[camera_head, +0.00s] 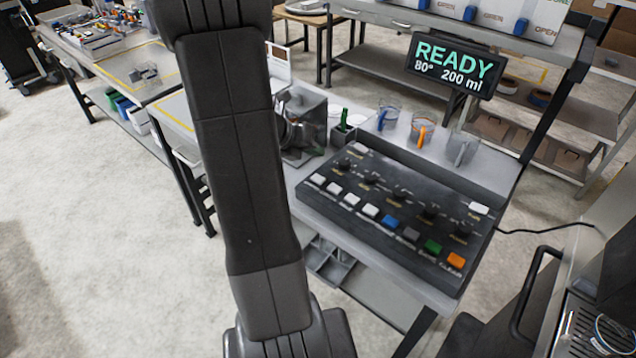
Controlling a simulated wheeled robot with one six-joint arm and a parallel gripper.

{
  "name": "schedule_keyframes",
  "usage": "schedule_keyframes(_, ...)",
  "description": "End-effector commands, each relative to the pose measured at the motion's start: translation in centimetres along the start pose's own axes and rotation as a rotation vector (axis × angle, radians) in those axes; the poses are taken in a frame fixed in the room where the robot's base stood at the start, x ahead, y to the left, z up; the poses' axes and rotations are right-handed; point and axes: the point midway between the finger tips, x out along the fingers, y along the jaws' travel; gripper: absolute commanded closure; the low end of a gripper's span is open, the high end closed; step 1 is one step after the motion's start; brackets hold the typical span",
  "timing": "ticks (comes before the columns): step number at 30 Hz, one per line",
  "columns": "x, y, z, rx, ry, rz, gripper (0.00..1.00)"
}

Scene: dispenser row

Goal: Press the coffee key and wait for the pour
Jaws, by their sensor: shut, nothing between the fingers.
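A dark control panel (385,222) lies on a grey table. A display (455,65) above reads READY, 80°, 200 ml. My arm crosses the left-centre; my gripper is out of view.
Several clear mugs (421,129) stand behind the panel. A dark-framed clear box (302,123) and a small pot with a green item (342,130) are left of them. A machine with a slatted tray (592,330) is at the lower right. A black cable (545,231) runs right.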

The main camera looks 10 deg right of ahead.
Motion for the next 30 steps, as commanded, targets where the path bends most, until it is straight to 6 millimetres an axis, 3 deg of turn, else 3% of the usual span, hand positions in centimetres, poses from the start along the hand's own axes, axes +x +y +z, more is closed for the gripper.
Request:
schedule_keyframes(12, 3.9, 2.8, -2.8, -0.001, 0.000, 0.000, 1.00)
schedule_keyframes(30, 4.2, 3.1, -3.1, 0.000, 0.000, 0.000, 1.00)
